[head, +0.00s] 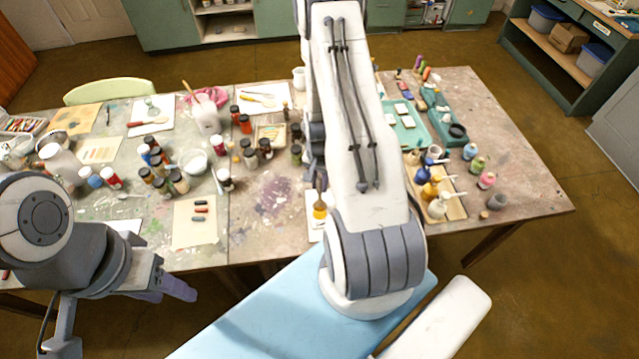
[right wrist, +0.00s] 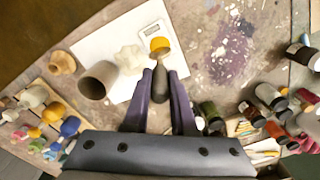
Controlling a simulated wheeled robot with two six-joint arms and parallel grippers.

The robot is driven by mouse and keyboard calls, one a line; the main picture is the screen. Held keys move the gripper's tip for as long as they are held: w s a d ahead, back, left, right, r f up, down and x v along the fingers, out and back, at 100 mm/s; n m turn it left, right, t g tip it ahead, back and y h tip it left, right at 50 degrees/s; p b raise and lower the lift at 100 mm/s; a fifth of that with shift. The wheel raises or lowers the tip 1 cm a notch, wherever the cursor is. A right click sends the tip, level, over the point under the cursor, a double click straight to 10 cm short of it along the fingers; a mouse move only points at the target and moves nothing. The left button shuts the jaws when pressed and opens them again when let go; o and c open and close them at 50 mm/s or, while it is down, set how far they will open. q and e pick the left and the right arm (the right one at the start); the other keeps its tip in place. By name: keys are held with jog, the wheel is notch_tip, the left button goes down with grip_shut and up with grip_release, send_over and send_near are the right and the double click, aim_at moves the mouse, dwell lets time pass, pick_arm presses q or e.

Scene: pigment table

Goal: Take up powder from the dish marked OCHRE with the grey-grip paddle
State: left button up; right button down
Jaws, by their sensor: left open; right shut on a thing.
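My right gripper (right wrist: 161,75) is shut on the dark grey grip of a paddle (right wrist: 163,95), above the table. A tan round end (right wrist: 168,62) at the paddle's tip shows just beside an orange-yellow patch (right wrist: 159,45), probably the ochre dish; contact between them cannot be told. A label plate (right wrist: 153,29) lies beyond it, its writing unreadable. My left gripper (head: 172,291) is open and empty in front of the table.
Dark jars (right wrist: 268,95) crowd the right of the wrist view. Bottles stand on a wooden tray (head: 457,211) at the table's right.

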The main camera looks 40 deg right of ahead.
jog(key=shift+r+p, duration=1.95)
jog(key=shift+r, duration=1)
